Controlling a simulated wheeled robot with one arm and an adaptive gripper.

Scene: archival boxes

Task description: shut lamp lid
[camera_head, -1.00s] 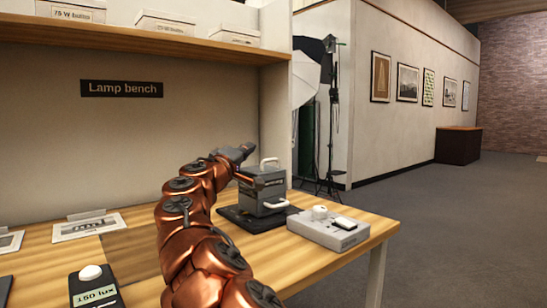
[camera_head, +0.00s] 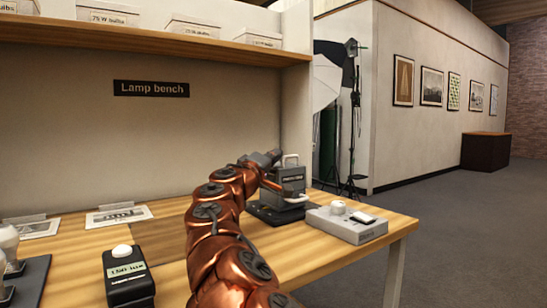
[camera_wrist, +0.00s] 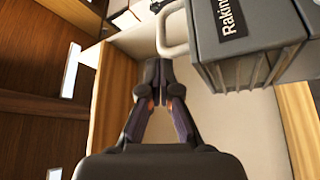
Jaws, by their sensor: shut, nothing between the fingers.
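The lamp (camera_head: 283,187) is a dark grey box with a pale handle on top. It stands on a dark mat (camera_head: 262,214) on the bench. In the wrist view the lamp's ribbed body (camera_wrist: 255,40) fills the upper right, with a label starting "Rakin". Its pale loop handle (camera_wrist: 163,38) shows just beyond my fingertips. My gripper (camera_wrist: 158,92) is shut and empty, beside the lamp and apart from the handle in the picture. In the head view my gripper (camera_head: 274,157) is at the left of the handle. I cannot tell the lid apart from the body or how far open it is.
A light grey box (camera_head: 347,224) with a white knob stands right of the lamp, near the bench's right end. A lux meter (camera_head: 128,275) and a card (camera_head: 118,216) lie left. A shelf (camera_head: 150,35) hangs above. Floor right of the bench is clear.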

